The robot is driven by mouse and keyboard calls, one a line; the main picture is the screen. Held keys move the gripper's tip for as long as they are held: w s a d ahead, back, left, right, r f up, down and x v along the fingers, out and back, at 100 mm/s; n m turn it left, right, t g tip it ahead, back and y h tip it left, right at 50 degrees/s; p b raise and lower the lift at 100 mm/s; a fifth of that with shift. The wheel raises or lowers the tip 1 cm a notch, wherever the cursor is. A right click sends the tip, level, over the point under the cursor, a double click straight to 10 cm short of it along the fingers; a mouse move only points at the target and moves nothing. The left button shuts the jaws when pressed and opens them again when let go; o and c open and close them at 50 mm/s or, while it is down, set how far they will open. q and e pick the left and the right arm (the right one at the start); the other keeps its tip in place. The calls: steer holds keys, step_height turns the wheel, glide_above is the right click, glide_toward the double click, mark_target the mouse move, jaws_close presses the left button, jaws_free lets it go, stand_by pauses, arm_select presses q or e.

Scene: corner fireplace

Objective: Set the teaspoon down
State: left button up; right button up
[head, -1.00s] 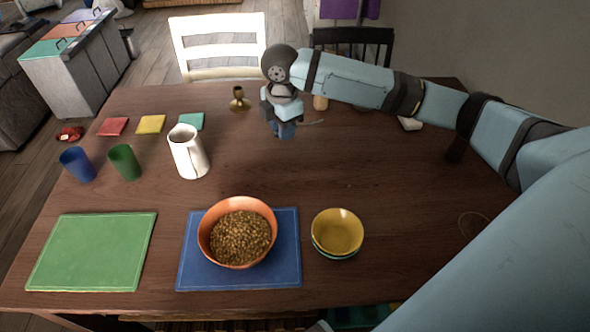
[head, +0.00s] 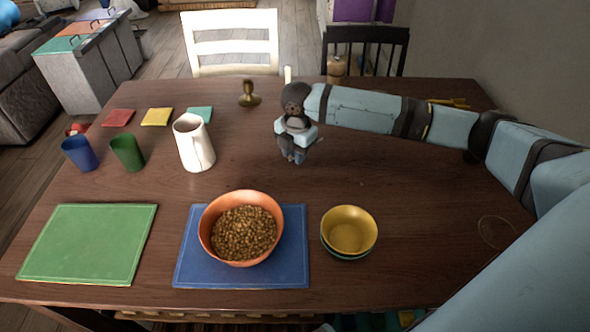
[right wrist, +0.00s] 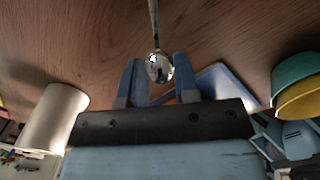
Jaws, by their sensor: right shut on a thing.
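The teaspoon (right wrist: 159,66) is a shiny metal spoon. In the right wrist view its bowl shows between my two fingers and its handle runs up out of the picture. My right gripper (right wrist: 160,78) is shut on it. In the head view my right gripper (head: 295,157) points down, low over the wooden table (head: 400,240), right of the white pitcher (head: 193,143). The teaspoon is too small to make out clearly there. Whether it touches the table I cannot tell. My left gripper is out of view.
An orange bowl of grainy food (head: 240,200) stands on a blue placemat (head: 190,270). Stacked bowls (head: 350,228) stand right of it. A green placemat (head: 85,245), a blue cup (head: 78,153) and a green cup (head: 127,152) are left. A brass candlestick (head: 249,95) stands behind. Table around my gripper is clear.

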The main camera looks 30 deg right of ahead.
mark_target(295, 175)
steer(key=shift+f+b, duration=0.5)
steer(key=shift+f, duration=2.45)
steer(key=shift+f, duration=0.1)
steer(key=o, duration=0.9)
